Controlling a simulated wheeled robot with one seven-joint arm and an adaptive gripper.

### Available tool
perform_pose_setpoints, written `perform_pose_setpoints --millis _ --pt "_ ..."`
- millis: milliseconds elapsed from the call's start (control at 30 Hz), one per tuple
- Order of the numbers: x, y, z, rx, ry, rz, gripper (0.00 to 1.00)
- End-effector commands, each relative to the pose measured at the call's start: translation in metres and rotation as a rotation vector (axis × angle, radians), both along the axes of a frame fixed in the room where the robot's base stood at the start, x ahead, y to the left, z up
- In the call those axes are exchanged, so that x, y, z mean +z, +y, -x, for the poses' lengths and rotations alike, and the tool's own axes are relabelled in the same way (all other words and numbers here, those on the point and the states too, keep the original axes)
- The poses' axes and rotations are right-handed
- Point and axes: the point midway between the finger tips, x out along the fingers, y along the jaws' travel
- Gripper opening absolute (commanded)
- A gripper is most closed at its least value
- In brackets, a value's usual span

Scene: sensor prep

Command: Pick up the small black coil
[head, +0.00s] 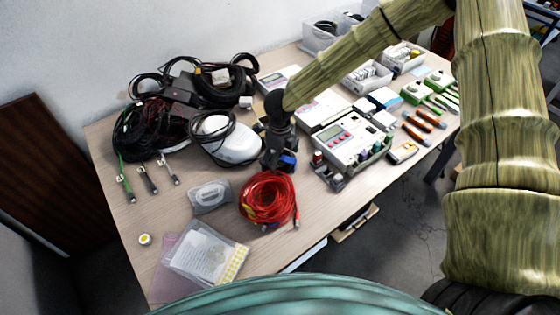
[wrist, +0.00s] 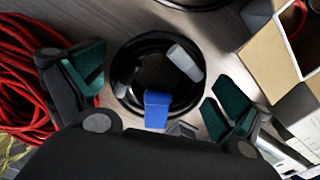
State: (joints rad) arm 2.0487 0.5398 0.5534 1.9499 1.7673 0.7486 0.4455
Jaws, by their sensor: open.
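The small black coil (wrist: 127,92) lies on the table in the wrist view, a ring of black cable with a blue connector (wrist: 157,108) and a grey plug (wrist: 184,62). My gripper (wrist: 158,92) is open, its green-padded fingers on either side of the coil and apart from it.
The red cable coil (head: 267,198) lies close in front; it is at the left in the wrist view (wrist: 28,75). A white device (head: 350,137) stands close right. A white rounded device (head: 230,142) and black cables (head: 150,128) are left. Bare table (head: 190,222) shows front left.

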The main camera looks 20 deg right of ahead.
Motion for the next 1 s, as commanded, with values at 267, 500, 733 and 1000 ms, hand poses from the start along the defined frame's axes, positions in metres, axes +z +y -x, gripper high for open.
perform_pose_setpoints --millis 267,500,733,1000 --pt "0.000 0.000 0.000 0.001 0.000 0.000 0.80" --pt "0.001 0.000 0.000 0.001 0.000 0.000 0.60" --pt "0.005 0.000 0.000 0.000 -0.001 -0.001 0.60" --pt "0.043 0.000 -0.001 -0.001 -0.003 -0.001 0.60"
